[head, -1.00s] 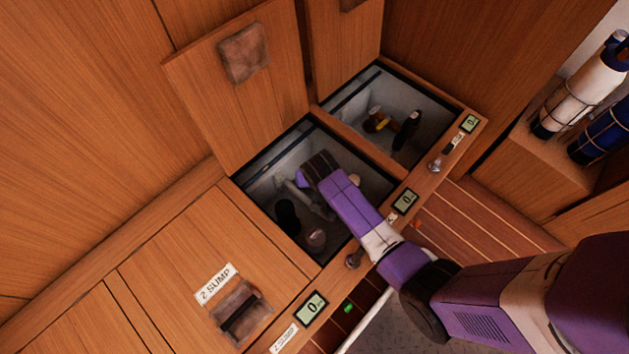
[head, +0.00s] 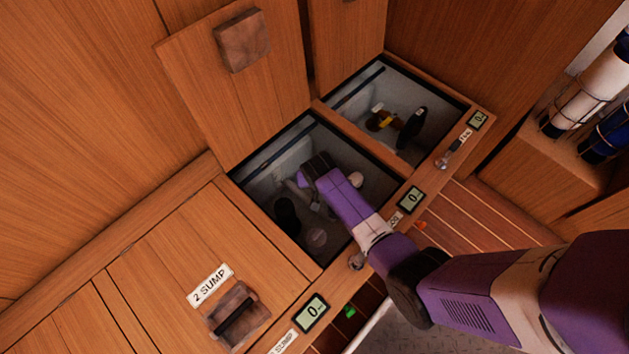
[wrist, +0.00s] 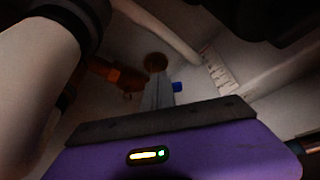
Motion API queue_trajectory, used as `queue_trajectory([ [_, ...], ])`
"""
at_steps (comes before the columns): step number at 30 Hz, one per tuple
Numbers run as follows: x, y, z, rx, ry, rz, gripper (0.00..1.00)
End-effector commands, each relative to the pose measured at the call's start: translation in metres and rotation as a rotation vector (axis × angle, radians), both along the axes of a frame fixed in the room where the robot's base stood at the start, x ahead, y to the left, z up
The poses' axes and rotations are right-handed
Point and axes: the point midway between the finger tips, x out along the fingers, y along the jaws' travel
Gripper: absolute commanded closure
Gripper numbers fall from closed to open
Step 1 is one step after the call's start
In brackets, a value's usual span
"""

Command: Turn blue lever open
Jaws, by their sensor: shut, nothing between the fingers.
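My gripper (wrist: 157,93) is down inside the near open compartment; its fingers show in the wrist view as a narrow grey pair, shut and empty. A small blue piece (wrist: 177,86) shows just right of the fingers, probably part of the blue lever; most of it is hidden, so I cannot tell its angle or whether the fingers touch it. A brown-orange pipe fitting (wrist: 125,78) lies left of the fingers, with a round brown end (wrist: 156,62) beyond them. In the head view my purple wrist hides the fingers and the lever.
The near compartment's wooden lid (head: 240,90) stands open behind it. Pale hoses (wrist: 160,28) and dark round parts crowd the near compartment. A closed lid labelled 2 SUMP (head: 210,286) lies left.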

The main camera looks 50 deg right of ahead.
Motion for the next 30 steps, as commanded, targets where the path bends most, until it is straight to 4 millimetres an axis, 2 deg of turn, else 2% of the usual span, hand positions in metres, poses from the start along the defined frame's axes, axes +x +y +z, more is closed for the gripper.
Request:
queue_trajectory([
  [19,0.011,-0.002,0.000,-0.001,-0.002,-0.129,1.00],
  [30,0.031,-0.012,-0.001,-0.001,-0.006,-0.410,1.00],
])
